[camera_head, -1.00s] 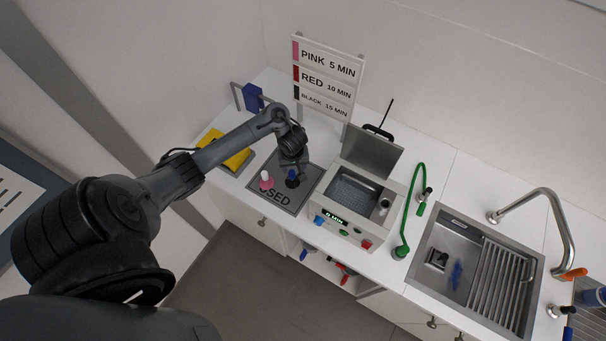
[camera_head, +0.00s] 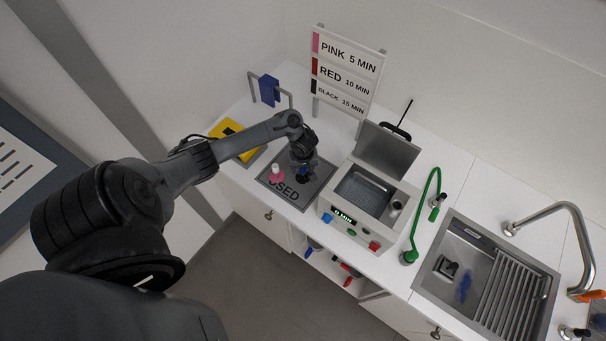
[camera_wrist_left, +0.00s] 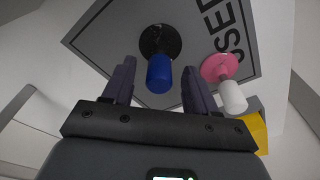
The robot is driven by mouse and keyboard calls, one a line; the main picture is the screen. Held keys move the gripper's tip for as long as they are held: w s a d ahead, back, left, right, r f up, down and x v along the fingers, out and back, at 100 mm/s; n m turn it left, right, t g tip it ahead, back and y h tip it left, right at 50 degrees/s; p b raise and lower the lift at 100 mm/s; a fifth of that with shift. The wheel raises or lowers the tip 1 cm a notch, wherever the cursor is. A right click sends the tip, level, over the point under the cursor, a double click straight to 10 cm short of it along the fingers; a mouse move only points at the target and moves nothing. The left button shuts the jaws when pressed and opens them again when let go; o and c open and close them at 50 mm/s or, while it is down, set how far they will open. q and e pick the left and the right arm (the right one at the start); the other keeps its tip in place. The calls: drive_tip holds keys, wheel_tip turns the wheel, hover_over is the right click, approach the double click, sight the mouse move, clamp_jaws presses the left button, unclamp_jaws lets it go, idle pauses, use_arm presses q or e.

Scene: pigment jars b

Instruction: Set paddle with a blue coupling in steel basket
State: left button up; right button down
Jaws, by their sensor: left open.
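The paddle with a blue coupling stands on the grey mat marked USED (camera_head: 268,184). The steel basket (camera_head: 363,193) sits in the open bath unit. My right gripper is not in view.
A pink paddle with a white coupling (camera_wrist_left: 232,97) stands close beside the blue one. The bath's raised lid (camera_head: 388,150) and the sign (camera_head: 345,72) stand behind. A green hose (camera_head: 413,222) and sink (camera_head: 440,278) are to the right.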

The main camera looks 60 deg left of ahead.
use_arm(q)
drive_tip(key=shift+w+a+f, duration=0.1)
drive_tip(key=shift+f, duration=0.75)
clamp_jaws()
drive_tip(key=shift+r, duration=0.1)
